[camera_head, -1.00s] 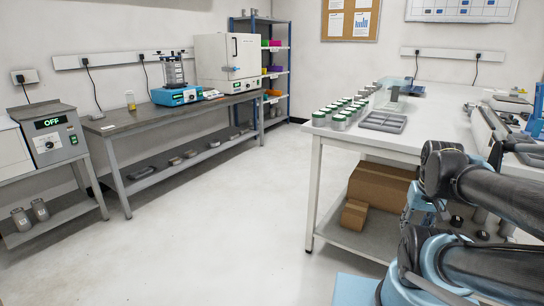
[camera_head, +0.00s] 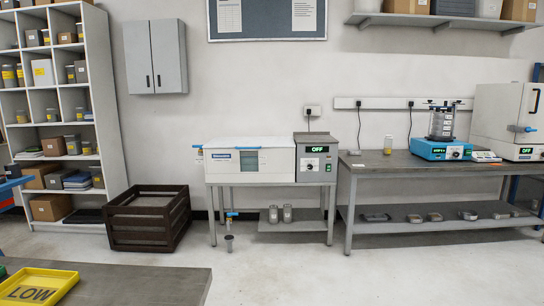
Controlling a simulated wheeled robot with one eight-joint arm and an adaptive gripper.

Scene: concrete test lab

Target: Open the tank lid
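The tank (camera_head: 236,170) is a long white box on a grey metal stand against the back wall. Its white lid (camera_head: 248,143) lies flat across the top and looks closed. A blue handle or tap shows at the tank's left end. A grey control unit (camera_head: 316,160) with a lit "OFF" display is joined to its right side. My gripper is not in view, so its state and its distance from the tank are hidden.
A dark slatted crate (camera_head: 148,218) stands on the floor left of the tank. A grey bench (camera_head: 420,165) with a blue sieve shaker (camera_head: 441,148) is at right. A table (camera_head: 150,284) with a yellow tray (camera_head: 40,285) is at front left. The floor before the tank is clear.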

